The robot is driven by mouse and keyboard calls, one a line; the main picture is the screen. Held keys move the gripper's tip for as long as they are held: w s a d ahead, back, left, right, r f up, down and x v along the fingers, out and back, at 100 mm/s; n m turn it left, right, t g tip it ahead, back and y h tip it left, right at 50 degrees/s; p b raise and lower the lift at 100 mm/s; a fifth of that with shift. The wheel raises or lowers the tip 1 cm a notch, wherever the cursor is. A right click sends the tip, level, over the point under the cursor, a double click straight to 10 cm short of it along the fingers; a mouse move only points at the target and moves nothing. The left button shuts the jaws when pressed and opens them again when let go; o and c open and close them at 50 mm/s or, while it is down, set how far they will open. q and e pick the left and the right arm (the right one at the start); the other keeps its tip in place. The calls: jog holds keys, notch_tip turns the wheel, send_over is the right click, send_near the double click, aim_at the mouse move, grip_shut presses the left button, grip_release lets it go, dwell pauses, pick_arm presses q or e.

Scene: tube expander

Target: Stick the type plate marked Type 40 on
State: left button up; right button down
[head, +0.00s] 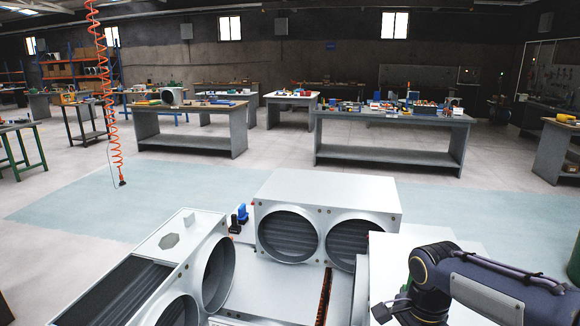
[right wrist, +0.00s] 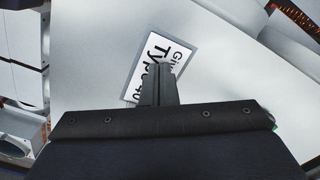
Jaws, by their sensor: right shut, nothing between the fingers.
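The type plate (right wrist: 178,54) shows in the right wrist view, a white label with a grey border and black print reading "Type 40" and the start of another word. It lies flat against a pale grey metal surface (right wrist: 95,65) and is turned at a slant. My right gripper (right wrist: 159,72) is shut and empty, its fingertips over the plate and hiding part of it. I cannot tell whether the tips touch it. In the head view my right arm reaches in at the lower right, and the plate cannot be made out. My left gripper is not in view.
A pale housing with two round openings (head: 330,192) stands in front of me. Another unit with round openings (head: 165,240) stands at left. Small blue and black parts (head: 241,214) sit between them. An orange coiled hose (head: 108,90) hangs at left. Workbenches (head: 395,120) stand farther back.

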jog(key=shift+f, duration=0.45)
dwell(0.7)
jog(key=shift+r, duration=0.15)
notch_tip(320, 180, up, 6)
jog(key=p, duration=0.5)
dwell(0.3)
jog(key=shift+s, duration=0.25)
jog(key=s+a+n+t+y, duration=0.2)
jog(key=s+n+t, duration=0.3)
jog(key=s+n, duration=0.7)
jog(key=s+y, duration=0.1)
jog(key=s, duration=0.4)
jog(key=shift+a+n+t+y, duration=0.2)
jog(key=shift+n+t+y, duration=0.1)
jog(key=shift+n+y, duration=0.1)
